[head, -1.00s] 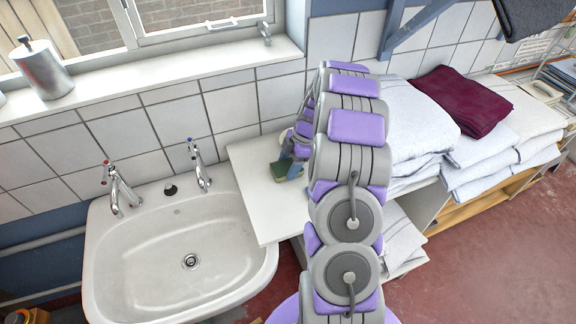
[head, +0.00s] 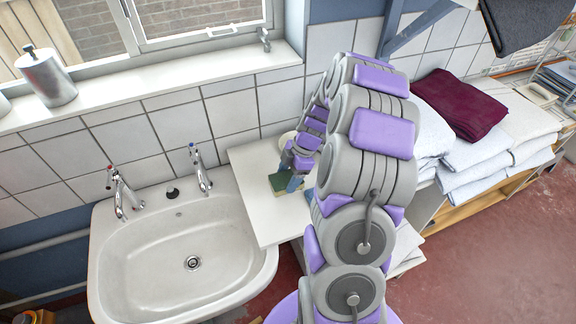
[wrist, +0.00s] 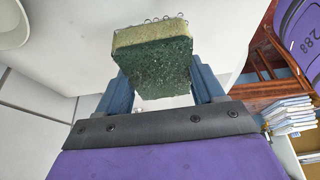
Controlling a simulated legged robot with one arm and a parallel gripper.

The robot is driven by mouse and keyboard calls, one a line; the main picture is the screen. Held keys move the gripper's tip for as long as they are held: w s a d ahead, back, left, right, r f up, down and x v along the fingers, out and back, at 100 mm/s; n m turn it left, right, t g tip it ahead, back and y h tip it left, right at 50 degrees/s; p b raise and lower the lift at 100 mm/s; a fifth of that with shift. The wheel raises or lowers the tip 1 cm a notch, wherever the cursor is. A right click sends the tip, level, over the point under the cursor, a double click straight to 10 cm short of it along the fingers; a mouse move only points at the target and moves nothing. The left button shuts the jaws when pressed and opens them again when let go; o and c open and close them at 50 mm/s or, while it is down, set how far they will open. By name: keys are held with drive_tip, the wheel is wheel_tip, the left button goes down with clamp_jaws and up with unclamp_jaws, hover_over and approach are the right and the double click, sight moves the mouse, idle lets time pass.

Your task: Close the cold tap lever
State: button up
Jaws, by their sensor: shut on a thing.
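The cold tap (head: 201,172), chrome with a blue mark on top, stands at the right back of the white sink (head: 150,262) in the head view. The hot tap (head: 122,194) with a red mark is to its left. My gripper (head: 291,184) is right of the cold tap and apart from it, over the white counter. In the wrist view my gripper (wrist: 163,82) is shut on a green and yellow sponge (wrist: 152,65). The sponge also shows in the head view (head: 282,181). I cannot tell if it touches the counter. The cold tap is not in the wrist view.
The white counter (head: 262,218) adjoins the sink's right side. A pale bowl (head: 287,140) is partly hidden behind my arm. Folded white towels and a maroon cloth (head: 466,105) lie at right. A metal dispenser (head: 46,76) stands on the windowsill. The space above the sink is clear.

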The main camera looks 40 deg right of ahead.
drive_tip(key=s+a, duration=0.1)
drive_tip(key=s, duration=0.1)
drive_tip(key=s+a, duration=0.2)
drive_tip(key=s, duration=0.1)
drive_tip(key=s+a+r+p, duration=0.1)
drive_tip(key=s+a, duration=0.1)
drive_tip(key=shift+s+a, duration=0.1)
drive_tip(key=shift+s, duration=0.05)
drive_tip(key=shift+f, duration=0.1)
